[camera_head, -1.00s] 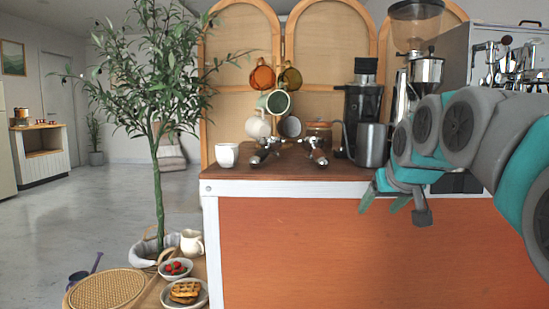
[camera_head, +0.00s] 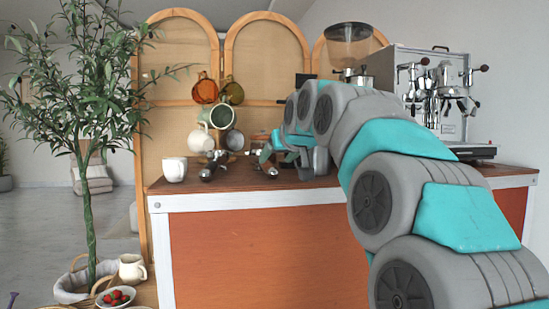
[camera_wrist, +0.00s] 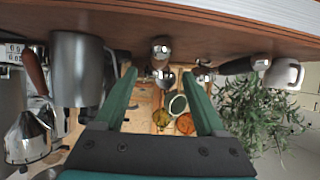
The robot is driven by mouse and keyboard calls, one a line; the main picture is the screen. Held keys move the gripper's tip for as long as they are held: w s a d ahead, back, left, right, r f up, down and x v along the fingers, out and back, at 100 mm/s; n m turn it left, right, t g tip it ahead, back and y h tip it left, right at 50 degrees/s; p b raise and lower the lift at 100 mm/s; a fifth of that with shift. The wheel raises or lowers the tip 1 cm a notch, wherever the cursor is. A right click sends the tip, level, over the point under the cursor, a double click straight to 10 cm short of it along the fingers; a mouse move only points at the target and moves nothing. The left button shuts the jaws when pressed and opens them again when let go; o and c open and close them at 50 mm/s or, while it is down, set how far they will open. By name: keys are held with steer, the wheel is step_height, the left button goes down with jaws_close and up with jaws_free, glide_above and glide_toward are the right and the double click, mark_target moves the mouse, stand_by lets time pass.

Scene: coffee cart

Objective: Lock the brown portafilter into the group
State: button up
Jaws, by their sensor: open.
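Two portafilters lie on the wooden counter in the head view, a left one (camera_head: 208,172) and a right one (camera_head: 271,168). Their handle colours are too small to tell there, so I cannot tell which is the brown one. In the wrist view, one portafilter (camera_wrist: 161,50) points end-on towards the camera, between and beyond my fingers; the other, dark-handled one (camera_wrist: 242,65) lies to the right. My gripper (camera_head: 274,150) is open and empty, close to the right portafilter; its green fingers also show in the wrist view (camera_wrist: 163,98). The espresso machine (camera_head: 440,92) with its groups stands at right.
A steel pitcher (camera_wrist: 80,70) stands close by my left finger in the wrist view. A white mug (camera_head: 174,169) stands at the counter's left end. Hanging mugs (camera_head: 205,90) are behind. The grinder (camera_head: 350,50) stands behind my arm. The counter's white front edge (camera_head: 240,199) is near.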

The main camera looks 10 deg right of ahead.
mark_target(271, 164)
steer(key=shift+x, duration=3.9)
steer(key=shift+p, duration=0.3)
jaws_close()
steer(key=shift+r, duration=0.1)
steer(key=shift+r+p, duration=1.7)
steer(key=shift+r, duration=0.8)
